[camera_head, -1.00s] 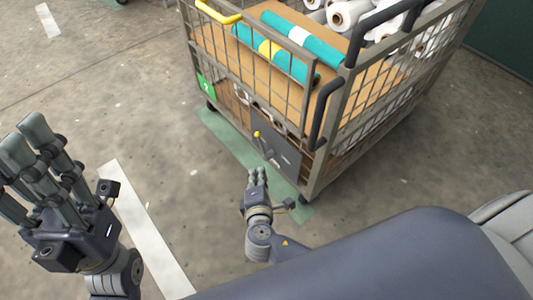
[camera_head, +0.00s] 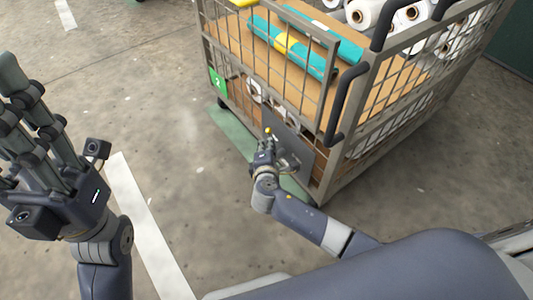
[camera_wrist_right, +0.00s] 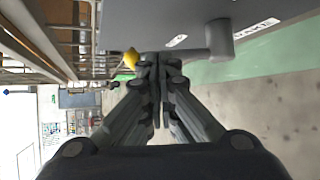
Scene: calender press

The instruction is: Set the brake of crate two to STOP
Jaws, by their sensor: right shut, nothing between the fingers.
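Crate two (camera_head: 329,85) is a wire-mesh cart with a green number label (camera_head: 218,82). A dark grey brake panel (camera_head: 299,151) is on its lower side. A lever's yellow knob (camera_head: 267,130) shows at the panel, and also in the right wrist view (camera_wrist_right: 131,58). My right gripper (camera_head: 267,145) is shut and empty in front of the panel. In the right wrist view its fingertips (camera_wrist_right: 156,66) are together just right of the knob; whether they touch it I cannot tell. The lever's setting is not readable. My left gripper (camera_head: 28,105) is open, empty and far from the crate.
The crate holds cardboard, teal rolls (camera_head: 290,48) and white rolls (camera_head: 405,18). A dark handle (camera_head: 346,103) juts from its near corner. In the right wrist view a grey stub (camera_wrist_right: 218,38) sticks out beside partly visible panel lettering. Floor left of the crate is clear.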

